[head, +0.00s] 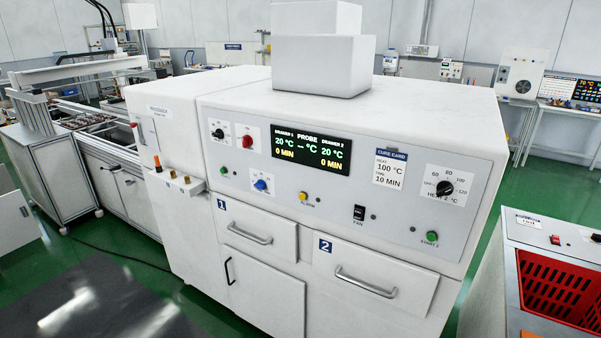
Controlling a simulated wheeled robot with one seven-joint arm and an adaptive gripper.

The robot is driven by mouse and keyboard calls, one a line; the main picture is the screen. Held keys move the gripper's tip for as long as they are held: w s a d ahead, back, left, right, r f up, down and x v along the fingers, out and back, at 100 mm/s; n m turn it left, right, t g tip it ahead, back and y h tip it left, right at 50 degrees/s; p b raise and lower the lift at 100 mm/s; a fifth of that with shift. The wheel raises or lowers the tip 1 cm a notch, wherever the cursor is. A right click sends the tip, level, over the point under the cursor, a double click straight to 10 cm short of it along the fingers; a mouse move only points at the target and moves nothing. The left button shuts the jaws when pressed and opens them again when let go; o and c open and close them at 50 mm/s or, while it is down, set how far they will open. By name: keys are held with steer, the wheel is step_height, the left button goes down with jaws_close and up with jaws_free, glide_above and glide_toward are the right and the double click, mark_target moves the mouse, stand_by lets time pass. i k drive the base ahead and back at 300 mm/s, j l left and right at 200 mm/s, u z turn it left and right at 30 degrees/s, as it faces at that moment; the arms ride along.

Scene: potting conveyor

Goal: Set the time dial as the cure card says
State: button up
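The cure card (390,169) is on the right half of the white oven's front panel and reads heat 100 °C, time 10 min. The display (311,151) shows 20 °C and 0 MIN for both drawer 1 and drawer 2, with a blank probe value. My gripper is out of view.
Drawer 1 (256,231) and drawer 2 (374,281) are shut, their handles sticking out. A fan switch (359,213) and green start button (432,237) sit on the panel. Green floor (90,255) is open at left.

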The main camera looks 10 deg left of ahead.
mark_target(260, 184)
steer(key=i+j+u, duration=0.15)
steer(key=j, duration=0.25)
steer(key=j+u, duration=0.15)
steer(key=j, duration=0.2)
steer(key=i+j+u, duration=0.15)
steer(key=j, duration=0.2)
steer(key=i+j+u, duration=0.15)
steer(key=j, duration=0.2)
